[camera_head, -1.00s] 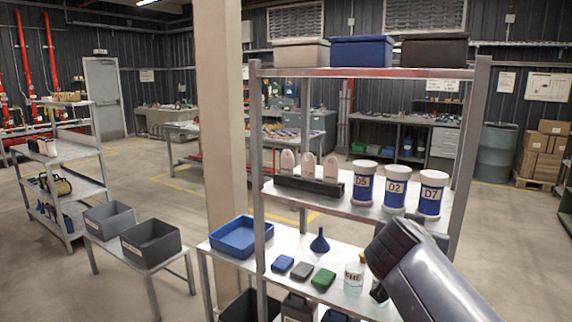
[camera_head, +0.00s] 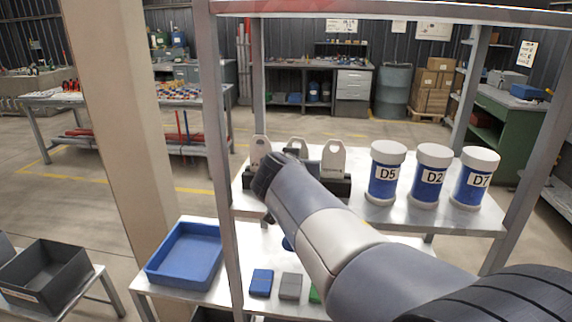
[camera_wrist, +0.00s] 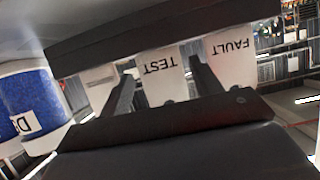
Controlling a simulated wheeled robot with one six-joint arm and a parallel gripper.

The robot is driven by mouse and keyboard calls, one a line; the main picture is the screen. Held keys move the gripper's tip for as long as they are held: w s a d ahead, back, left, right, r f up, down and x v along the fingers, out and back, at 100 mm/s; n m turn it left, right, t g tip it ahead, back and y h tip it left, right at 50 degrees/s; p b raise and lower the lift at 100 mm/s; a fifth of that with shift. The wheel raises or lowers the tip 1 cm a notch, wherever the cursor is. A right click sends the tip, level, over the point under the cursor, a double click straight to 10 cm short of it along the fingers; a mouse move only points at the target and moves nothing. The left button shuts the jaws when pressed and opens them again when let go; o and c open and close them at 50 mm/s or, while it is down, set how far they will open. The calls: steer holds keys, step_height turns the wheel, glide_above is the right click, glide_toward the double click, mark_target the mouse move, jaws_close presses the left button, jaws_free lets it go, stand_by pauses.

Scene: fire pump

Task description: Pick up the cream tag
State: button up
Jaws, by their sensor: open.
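Three pale, cream-looking tags with rounded, holed tops stand in a dark rack (camera_head: 340,187) on the shelf. They are the left tag (camera_head: 260,152), the middle tag (camera_head: 298,146) and the right tag (camera_head: 334,161). In the wrist view, which is upside down, one tag reads TEST (camera_wrist: 160,68) and another FAULT (camera_wrist: 232,62). A third pale tag (camera_wrist: 98,84) is partly hidden. My gripper (camera_wrist: 160,66) is open, its two dark fingers on either side of the TEST tag. I cannot tell whether they touch it. In the head view my arm hides most of the gripper.
Jars D5 (camera_head: 385,172), D2 (camera_head: 430,175) and D7 (camera_head: 474,178) stand right of the rack. Shelf posts (camera_head: 226,160) and an upper shelf edge (camera_head: 400,10) frame the space. A blue tray (camera_head: 187,254) and small blocks (camera_head: 290,286) lie below.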

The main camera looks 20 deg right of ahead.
steer(key=shift+w+d, duration=0.1)
steer(key=shift+w, duration=0.05)
steer(key=shift+p+x, duration=0.9)
steer(key=shift+x, duration=1.5)
steer(key=shift+r, duration=0.2)
steer(key=shift+c, duration=0.3)
steer(key=c, duration=0.7)
steer(key=shift+o, duration=0.2)
steer(key=shift+r, duration=0.1)
